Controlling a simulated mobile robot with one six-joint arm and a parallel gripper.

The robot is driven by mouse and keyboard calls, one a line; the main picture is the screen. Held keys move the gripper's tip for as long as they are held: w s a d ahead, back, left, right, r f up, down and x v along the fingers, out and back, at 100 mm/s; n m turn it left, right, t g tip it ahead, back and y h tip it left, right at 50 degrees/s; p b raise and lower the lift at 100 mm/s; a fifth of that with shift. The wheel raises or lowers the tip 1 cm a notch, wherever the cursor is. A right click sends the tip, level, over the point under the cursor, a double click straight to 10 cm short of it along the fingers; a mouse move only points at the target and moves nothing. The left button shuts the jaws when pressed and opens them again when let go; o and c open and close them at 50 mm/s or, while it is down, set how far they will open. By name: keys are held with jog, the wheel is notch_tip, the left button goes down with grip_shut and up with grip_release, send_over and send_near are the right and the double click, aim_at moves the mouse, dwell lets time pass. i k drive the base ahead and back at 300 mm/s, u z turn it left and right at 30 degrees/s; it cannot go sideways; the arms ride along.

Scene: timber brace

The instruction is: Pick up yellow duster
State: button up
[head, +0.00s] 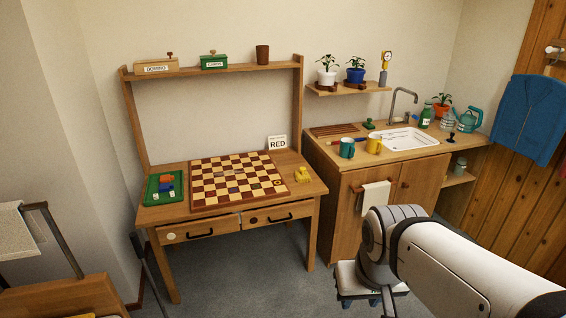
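A small crumpled yellow thing, which looks like the yellow duster (303,174), lies on the right end of the wooden desk (316,188), beside the chequered board (237,180). My gripper (368,300) hangs at the end of my white arm, low in front of the sink cabinet. It is right of and nearer than the duster, well apart from it.
A green tray (150,196) with small blocks sits left of the board, and a RED sign (278,143) stands behind it. A yellow mug (375,144) and a teal mug (347,148) stand on the counter. A white towel (375,195) hangs below. Grey floor lies open before the desk.

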aim_at(302, 176)
jog(key=i, duration=2.9)
jog(key=z, duration=0.05)
